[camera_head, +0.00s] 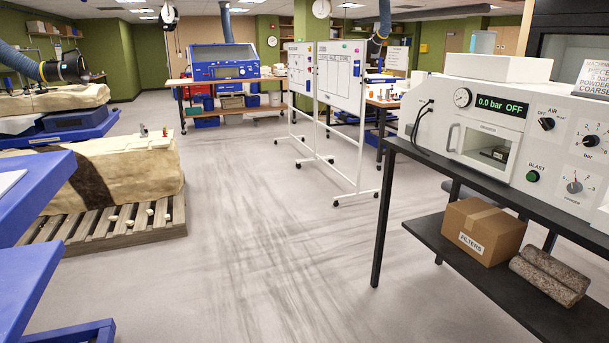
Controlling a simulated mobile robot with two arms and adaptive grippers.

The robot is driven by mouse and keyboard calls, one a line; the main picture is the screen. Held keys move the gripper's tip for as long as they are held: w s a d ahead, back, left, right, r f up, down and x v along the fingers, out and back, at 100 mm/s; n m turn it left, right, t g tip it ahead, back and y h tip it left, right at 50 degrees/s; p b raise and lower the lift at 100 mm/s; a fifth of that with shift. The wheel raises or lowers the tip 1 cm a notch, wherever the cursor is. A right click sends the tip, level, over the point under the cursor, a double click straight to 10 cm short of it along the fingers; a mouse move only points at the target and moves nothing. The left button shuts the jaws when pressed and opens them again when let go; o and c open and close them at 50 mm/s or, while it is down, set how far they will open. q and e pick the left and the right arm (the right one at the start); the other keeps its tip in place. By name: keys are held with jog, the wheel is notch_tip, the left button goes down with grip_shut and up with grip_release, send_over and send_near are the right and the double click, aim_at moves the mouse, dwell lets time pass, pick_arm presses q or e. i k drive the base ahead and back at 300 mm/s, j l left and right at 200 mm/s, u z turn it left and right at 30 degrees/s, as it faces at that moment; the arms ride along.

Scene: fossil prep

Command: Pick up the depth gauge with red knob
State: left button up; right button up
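I cannot make out a depth gauge with a red knob for certain. Two small items stand on top of the large plaster-jacketed block (115,165) at the left. Neither of my grippers is in view.
The block rests on a wooden pallet (110,232). Blue furniture (35,200) stands close at the left. At the right, a black bench (400,150) carries a white blasting unit (490,125). Whiteboards on wheels (340,80) stand mid-room. The floor (260,240) between is clear.

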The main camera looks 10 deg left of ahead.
aim_at(143, 132)
jog(key=i+u, duration=0.3)
jog(key=i, duration=0.25)
jog(key=i+l+u, duration=0.1)
jog(key=i+u, duration=0.2)
jog(key=i, duration=0.25)
jog(key=i+l+u, duration=0.25)
jog(key=i, duration=0.3)
jog(key=i+u, duration=0.15)
jog(key=i, duration=2.2)
jog(key=i+z, duration=0.15)
jog(key=i, duration=0.45)
jog(key=i+z, duration=0.15)
jog(key=i, duration=0.45)
jog(key=i+j+z, duration=0.15)
jog(key=i, duration=0.45)
jog(key=i+j+z, duration=0.15)
jog(key=i, duration=0.45)
